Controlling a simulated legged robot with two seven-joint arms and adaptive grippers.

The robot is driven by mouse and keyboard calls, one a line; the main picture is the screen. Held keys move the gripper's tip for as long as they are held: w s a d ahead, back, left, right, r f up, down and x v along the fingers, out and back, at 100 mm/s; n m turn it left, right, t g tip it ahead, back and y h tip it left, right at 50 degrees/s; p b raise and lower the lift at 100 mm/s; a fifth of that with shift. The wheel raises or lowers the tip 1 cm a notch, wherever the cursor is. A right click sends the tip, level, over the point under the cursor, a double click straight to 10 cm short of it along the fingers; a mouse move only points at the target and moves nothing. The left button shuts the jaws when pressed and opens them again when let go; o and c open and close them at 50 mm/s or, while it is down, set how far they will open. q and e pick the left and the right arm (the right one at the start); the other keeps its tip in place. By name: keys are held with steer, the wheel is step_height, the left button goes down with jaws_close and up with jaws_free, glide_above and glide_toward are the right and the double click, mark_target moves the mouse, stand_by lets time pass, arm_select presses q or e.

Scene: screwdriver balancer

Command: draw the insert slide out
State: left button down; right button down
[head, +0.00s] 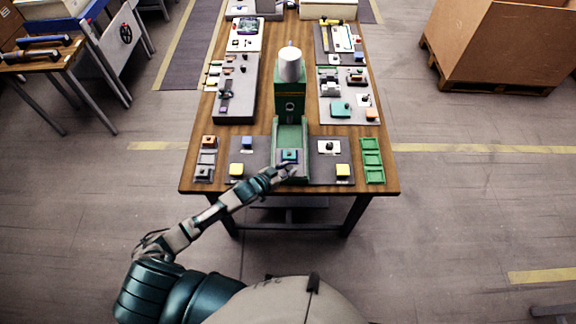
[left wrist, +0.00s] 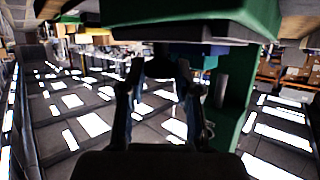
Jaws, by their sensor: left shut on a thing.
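The green machine (head: 289,103) stands in the middle of the table, with a white cylinder (head: 291,66) on top and a green channel (head: 290,136) running toward the front edge. The insert slide (head: 280,158), a dark grey block with a teal piece (head: 289,154) on it, sits at the channel's front end. My left gripper (head: 290,171) is at the slide's front and shut on it. In the left wrist view, the fingers (left wrist: 158,72) reach up under a dark block beside a green wall (left wrist: 235,100). The exact grip point is dark and hard to see. My right gripper is not in view.
A green rack (head: 372,160) stands at the right front corner, a grey tray (head: 205,158) at the left. Boards with parts line both sides farther back. The floor before the table is clear.

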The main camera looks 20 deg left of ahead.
arm_select(q)
steer(key=shift+s+d, duration=0.3)
steer(key=shift+d, duration=0.2)
steer(key=c, duration=0.8)
jaws_free()
steer(key=shift+w+a+f, duration=0.2)
steer(key=shift+a, duration=0.5)
steer(key=shift+d, duration=0.15)
steer(key=shift+d+r, duration=0.15)
steer(key=shift+d, duration=0.2)
steer(key=shift+s+r, duration=0.15)
steer(key=shift+s, duration=0.2)
steer(key=v, duration=1.1)
steer(key=shift+a, duration=0.25)
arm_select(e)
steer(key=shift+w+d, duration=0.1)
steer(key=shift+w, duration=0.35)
